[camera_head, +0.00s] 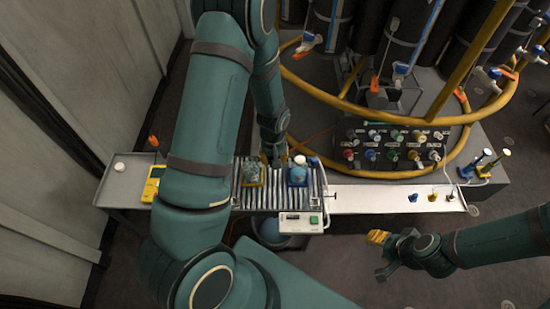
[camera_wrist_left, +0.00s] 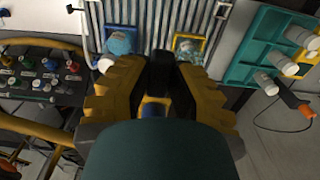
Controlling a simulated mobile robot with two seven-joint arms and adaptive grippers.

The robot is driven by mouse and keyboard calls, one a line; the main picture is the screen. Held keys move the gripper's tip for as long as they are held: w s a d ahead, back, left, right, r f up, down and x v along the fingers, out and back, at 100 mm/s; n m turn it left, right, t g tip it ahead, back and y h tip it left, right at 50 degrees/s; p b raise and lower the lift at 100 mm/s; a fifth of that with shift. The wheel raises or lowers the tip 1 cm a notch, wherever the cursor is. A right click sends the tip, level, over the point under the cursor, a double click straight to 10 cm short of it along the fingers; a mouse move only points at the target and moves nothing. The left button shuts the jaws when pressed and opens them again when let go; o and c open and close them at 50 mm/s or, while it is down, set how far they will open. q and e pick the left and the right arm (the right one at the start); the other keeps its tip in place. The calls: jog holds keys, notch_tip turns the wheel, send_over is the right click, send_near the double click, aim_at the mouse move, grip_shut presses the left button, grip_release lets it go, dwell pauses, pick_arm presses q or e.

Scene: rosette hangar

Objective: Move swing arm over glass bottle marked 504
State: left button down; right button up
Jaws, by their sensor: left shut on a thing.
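Two round glass bottles stand on a ribbed rack (camera_head: 276,198). One is blue in a blue square frame (camera_head: 298,175); the other is paler in a yellow frame (camera_head: 251,174). I cannot read any number on them. The blue bottle (camera_wrist_left: 120,44) and the paler bottle (camera_wrist_left: 188,50) also show in the left wrist view. My left gripper (camera_head: 272,158) is at the rack's far edge, between the bottles. Its yellow fingers (camera_wrist_left: 158,90) are shut on a small dark thing, mostly hidden; I cannot tell whether it is the swing arm. My right gripper (camera_head: 378,238) is off at the right.
A white device with a display (camera_head: 301,222) sits at the rack's near edge. A pale shelf (camera_head: 370,199) runs right, with small coloured fittings at its end. A knob panel (camera_head: 392,148) and yellow rails lie behind. A yellow meter (camera_head: 153,185) is on the left tray.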

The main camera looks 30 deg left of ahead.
pick_arm(q)
jog(key=s+a+m+b, duration=0.1)
jog(key=a+m+b, duration=0.1)
jog(key=a+m, duration=0.7)
jog(key=shift+s+a, duration=0.4)
jog(key=shift+a, duration=1.65)
jog(key=shift+f, duration=0.1)
jog(key=c, duration=0.8)
grip_release()
jog(key=shift+w, duration=0.1)
notch_tip(320, 180, up, 12)
jog(key=shift+r, duration=0.1)
